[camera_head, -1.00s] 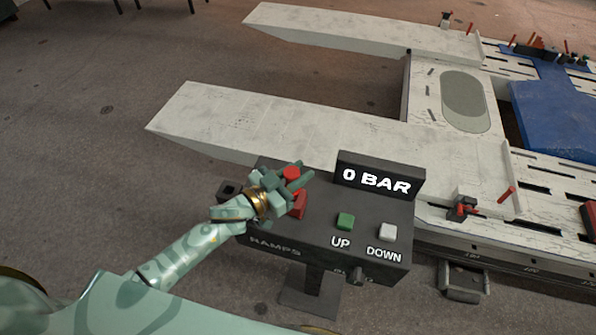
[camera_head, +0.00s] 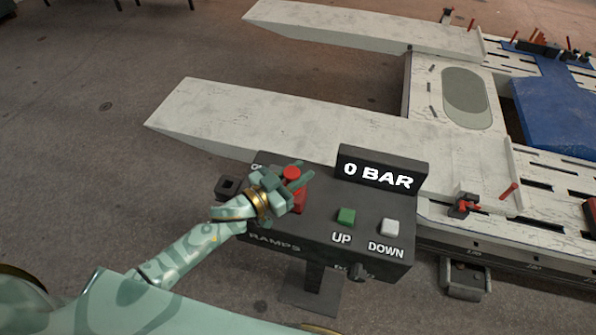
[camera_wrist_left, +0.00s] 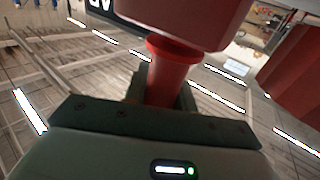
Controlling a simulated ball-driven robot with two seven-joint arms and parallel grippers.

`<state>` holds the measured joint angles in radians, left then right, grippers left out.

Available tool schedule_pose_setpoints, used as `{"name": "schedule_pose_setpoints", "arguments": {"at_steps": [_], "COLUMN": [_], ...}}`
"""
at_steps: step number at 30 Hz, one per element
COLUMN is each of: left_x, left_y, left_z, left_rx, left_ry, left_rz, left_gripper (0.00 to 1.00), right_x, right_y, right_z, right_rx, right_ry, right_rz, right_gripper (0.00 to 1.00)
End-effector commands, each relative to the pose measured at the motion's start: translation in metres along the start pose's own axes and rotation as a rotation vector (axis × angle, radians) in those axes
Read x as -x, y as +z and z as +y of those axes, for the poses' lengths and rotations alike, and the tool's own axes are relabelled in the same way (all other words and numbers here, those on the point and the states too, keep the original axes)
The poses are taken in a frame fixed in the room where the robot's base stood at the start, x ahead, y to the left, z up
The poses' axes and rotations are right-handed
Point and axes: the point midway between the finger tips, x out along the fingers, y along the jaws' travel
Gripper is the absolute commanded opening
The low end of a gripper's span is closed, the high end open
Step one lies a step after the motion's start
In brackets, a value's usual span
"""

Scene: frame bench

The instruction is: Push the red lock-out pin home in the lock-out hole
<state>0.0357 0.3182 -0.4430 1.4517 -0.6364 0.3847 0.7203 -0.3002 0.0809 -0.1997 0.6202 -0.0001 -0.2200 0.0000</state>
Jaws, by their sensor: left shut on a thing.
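The red lock-out pin (camera_head: 291,173) shows as a red cap above the fingers of my left gripper (camera_head: 287,186). In the left wrist view a red flanged shaft (camera_wrist_left: 168,75) stands between the finger bases, under a broad red head. My left gripper is shut on the pin, over the left part of the dark control box (camera_head: 320,237). The fingers hide most of the shaft in the head view. The lock-out hole cannot be made out, so I cannot tell how deep the pin sits. My right gripper is out of view.
A red block (camera_head: 300,201) is close beside my fingers. A green UP button (camera_head: 346,216), a pale DOWN button (camera_head: 389,228) and a "0 BAR" display (camera_head: 382,174) are to the right. A white ramp (camera_head: 250,118) lies behind the box.

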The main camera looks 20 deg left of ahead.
Motion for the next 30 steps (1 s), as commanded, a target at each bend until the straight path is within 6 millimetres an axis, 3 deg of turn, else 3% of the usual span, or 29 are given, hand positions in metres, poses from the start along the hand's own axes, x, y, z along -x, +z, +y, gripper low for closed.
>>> {"name": "schedule_pose_setpoints", "arguments": {"at_steps": [9,10,12,25,30], "left_x": [0.0,0.0,0.0,0.002,0.023], "left_y": [0.008,0.007,0.006,0.008,0.009], "left_z": [0.0,0.0,0.0,0.0,0.0], "left_rx": [0.0,0.0,0.0,0.0,0.001], "left_ry": [0.0,0.0,0.0,0.0,0.0], "left_rz": [0.002,0.002,0.002,-0.001,-0.004], "left_gripper": [0.0,0.35,0.52,0.52,0.52], "right_x": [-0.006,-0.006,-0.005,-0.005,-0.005], "right_y": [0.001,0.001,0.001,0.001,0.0], "right_z": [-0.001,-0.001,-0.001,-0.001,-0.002], "right_rx": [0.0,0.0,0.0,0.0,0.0], "right_ry": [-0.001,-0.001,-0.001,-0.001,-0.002], "right_rz": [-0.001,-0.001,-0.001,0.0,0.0], "right_gripper": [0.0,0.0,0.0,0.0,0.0]}}
